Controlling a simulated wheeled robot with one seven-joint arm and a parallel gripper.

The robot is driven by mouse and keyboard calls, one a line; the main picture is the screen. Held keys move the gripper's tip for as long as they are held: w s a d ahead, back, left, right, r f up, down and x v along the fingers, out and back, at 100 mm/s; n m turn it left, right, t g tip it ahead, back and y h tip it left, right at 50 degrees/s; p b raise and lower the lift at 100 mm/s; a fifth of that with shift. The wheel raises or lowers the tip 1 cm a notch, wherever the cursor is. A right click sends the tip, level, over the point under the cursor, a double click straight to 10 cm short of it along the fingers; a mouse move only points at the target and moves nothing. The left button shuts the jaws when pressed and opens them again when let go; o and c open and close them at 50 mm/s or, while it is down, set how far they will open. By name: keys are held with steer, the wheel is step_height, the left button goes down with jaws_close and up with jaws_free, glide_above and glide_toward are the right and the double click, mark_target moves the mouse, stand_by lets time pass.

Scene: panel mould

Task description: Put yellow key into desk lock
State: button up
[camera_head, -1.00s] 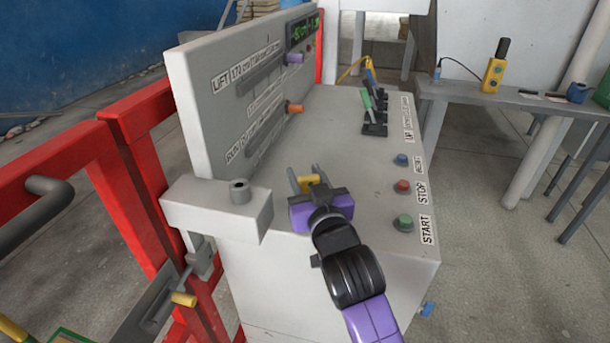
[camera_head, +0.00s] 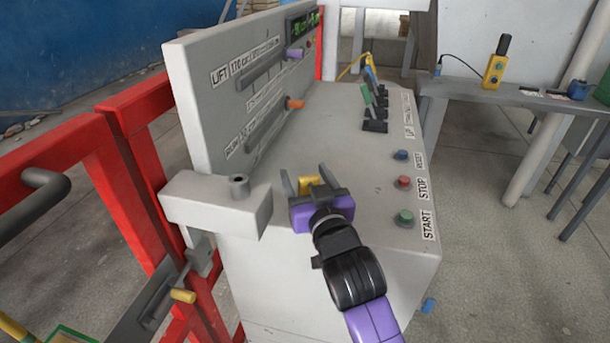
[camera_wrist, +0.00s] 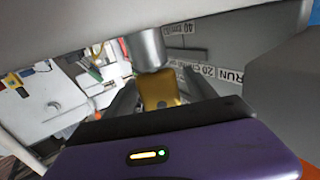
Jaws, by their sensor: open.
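The yellow key (camera_head: 309,184) stands over the grey desk (camera_head: 340,140), between the fingers of my gripper (camera_head: 306,182). In the wrist view the key (camera_wrist: 159,94) meets the end of a grey cylinder (camera_wrist: 148,50), which looks like the desk lock. How deep the key sits in it is hidden. My gripper (camera_wrist: 160,97) is open, with a finger on each side of the key and gaps beside it.
A grey block (camera_head: 218,203) with a short cylinder (camera_head: 238,186) stands left of my gripper. The upright panel (camera_head: 215,95) with slots rises behind. Buttons (camera_head: 404,183) and levers (camera_head: 373,112) line the desk's right side. A red railing (camera_head: 115,180) is at left.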

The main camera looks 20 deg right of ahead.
mark_target(309, 185)
steer(key=s, duration=0.7)
steer(key=shift+a+b, duration=0.3)
steer(key=shift+a, duration=0.1)
steer(key=shift+s, duration=0.15)
steer(key=shift+a+r, duration=0.1)
steer(key=shift+r, duration=0.15)
steer(key=s+f+g, duration=0.1)
steer(key=s+f, duration=0.3)
steer(key=s, duration=0.9)
steer(key=s+f+g+y+p, duration=0.1)
steer(key=s+f, duration=0.3)
steer(key=s, duration=0.9)
steer(key=s+f+n+g, duration=0.1)
steer(key=s+f, duration=0.3)
steer(key=s, duration=0.9)
steer(key=shift+d+f+y, duration=0.3)
steer(key=shift+d+y, duration=0.05)
steer(key=shift+y, duration=0.05)
